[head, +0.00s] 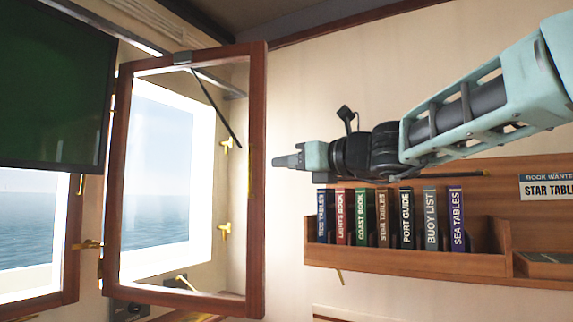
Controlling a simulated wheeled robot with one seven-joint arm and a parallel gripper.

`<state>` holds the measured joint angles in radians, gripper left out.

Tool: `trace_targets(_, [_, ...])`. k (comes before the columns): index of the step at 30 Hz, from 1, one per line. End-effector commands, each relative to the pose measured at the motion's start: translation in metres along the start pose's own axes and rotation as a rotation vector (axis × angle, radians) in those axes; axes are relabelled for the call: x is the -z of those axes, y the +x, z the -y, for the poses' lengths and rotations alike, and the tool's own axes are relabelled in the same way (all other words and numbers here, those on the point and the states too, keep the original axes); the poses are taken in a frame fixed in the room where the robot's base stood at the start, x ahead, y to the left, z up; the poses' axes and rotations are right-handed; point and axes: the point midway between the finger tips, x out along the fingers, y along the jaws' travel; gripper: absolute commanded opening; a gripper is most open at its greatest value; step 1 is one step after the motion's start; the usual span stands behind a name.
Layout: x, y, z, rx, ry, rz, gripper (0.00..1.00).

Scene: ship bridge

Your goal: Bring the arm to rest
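My arm reaches in from the right edge of the head view and is stretched out leftward. My gripper (288,162) is at its end, in front of the pale wall and just right of the open window frame. It points left and is seen side-on, so I cannot tell whether its fingers are apart. No object shows at the fingertips. The gripper is above and left of the book shelf, apart from the books.
A wooden-framed window (257,190) stands swung open at the left. A wooden shelf (420,258) holds several upright labelled books below my arm. A sign (547,188) reads "STAR TABL". A dark screen (50,85) hangs at upper left. The wall above my gripper is clear.

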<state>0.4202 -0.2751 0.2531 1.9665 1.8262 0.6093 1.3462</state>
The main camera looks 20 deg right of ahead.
Motion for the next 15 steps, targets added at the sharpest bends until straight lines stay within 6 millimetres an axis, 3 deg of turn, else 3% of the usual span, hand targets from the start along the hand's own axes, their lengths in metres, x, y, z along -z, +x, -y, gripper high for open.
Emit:
trace_targets(11, [0.000, 0.000, 0.000, 0.000, 0.000, 0.000, 0.32])
trace_targets(15, [0.033, 0.009, -0.028, -0.080, -0.136, -0.091, 0.32])
